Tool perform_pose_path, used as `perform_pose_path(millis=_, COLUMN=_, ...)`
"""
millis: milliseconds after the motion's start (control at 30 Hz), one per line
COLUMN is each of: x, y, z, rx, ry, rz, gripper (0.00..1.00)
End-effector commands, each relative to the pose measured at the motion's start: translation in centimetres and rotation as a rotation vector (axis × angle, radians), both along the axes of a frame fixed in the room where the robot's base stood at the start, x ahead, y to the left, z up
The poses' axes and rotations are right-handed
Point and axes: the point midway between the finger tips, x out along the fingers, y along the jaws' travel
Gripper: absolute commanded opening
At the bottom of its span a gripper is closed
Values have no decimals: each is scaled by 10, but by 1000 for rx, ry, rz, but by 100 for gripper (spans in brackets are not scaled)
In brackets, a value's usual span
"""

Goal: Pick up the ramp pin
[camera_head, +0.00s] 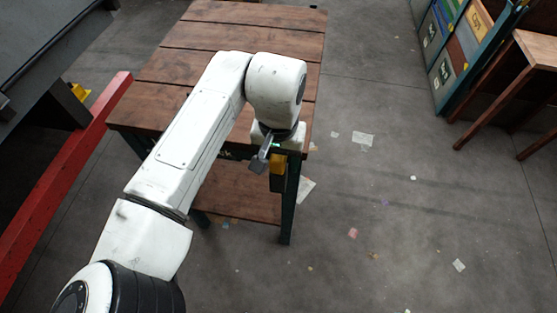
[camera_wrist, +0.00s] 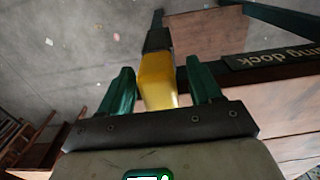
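In the wrist view, a yellow block with a dark, narrower end (camera_wrist: 158,80), which looks like the ramp pin, lies between the two green fingers of my gripper (camera_wrist: 160,88). The fingers are apart, with a narrow gap visible on each side of the yellow part. In the head view, the yellow part (camera_head: 277,173) shows just below my wrist, beside the near right corner of the wooden table. My fingers are mostly hidden there. Whether the pin hangs from a holder cannot be told.
The wooden table (camera_head: 215,38) has a lower shelf (camera_head: 240,205) and dark legs. A dark rail with "dock" lettering (camera_wrist: 275,58) runs close on the right in the wrist view. A red beam (camera_head: 60,185) lies left. Open floor with scraps (camera_head: 390,220) lies right.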

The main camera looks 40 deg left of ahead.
Motion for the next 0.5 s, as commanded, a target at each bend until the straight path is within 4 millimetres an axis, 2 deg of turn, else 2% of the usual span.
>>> perform_pose_path(millis=67, x=0, y=0, z=0, rx=0, ry=0, rz=0, gripper=56)
perform_pose_path(millis=500, x=0, y=0, z=0, rx=0, ry=0, rz=0, gripper=14)
